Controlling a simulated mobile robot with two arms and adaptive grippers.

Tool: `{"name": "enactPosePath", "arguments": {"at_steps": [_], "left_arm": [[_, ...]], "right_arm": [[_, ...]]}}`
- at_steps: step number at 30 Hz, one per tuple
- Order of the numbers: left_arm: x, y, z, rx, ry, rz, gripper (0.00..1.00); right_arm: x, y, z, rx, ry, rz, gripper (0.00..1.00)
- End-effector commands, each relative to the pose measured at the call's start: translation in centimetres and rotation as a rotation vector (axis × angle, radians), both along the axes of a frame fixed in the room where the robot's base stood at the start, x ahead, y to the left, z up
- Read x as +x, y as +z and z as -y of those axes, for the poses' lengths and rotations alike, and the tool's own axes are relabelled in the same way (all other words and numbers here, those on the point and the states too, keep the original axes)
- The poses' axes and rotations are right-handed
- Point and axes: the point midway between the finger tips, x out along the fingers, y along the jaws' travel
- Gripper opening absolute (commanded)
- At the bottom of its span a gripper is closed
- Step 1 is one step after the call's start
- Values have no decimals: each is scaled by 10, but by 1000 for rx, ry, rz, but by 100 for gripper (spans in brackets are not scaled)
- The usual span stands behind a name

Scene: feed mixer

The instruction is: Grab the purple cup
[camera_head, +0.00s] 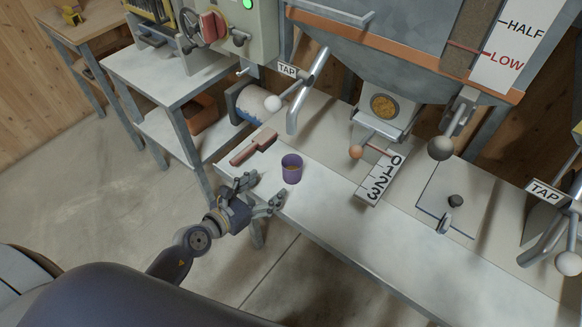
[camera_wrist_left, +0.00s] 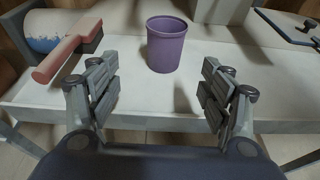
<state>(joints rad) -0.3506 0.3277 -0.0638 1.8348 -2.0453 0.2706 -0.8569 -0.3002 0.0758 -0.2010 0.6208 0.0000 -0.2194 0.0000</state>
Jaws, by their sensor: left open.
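The purple cup (camera_head: 292,169) stands upright on the pale bench, near its left end. In the left wrist view the cup (camera_wrist_left: 166,46) is ahead of the fingers, roughly centred between them and a little beyond their tips. My left gripper (camera_head: 262,189) is open and empty, at the front edge of the bench just left of the cup, and does not touch it. The open fingers (camera_wrist_left: 160,88) also show in the left wrist view. My right gripper is not in view.
A red-handled brush (camera_head: 254,147) lies left of the cup. A tap spout (camera_head: 305,95) hangs behind the cup. A numbered dial plate (camera_head: 380,178) and a square plate with a black knob (camera_head: 447,199) are further right. The bench front (camera_head: 340,225) is clear.

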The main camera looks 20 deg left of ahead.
Motion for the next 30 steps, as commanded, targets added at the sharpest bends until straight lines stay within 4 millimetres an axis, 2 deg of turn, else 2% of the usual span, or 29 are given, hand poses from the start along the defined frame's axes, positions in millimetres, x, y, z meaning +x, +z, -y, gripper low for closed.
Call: {"name": "enactPosePath", "arguments": {"at_steps": [7,14,23,30], "left_arm": [[33,-11,12,-1,1,2,72],[48,-16,20,-3,0,0,72],[83,-30,37,-3,2,1,72],[91,-32,40,-2,2,-1,72]], "right_arm": [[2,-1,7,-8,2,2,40],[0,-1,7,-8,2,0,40],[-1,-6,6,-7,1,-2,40],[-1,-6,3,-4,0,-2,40]]}}
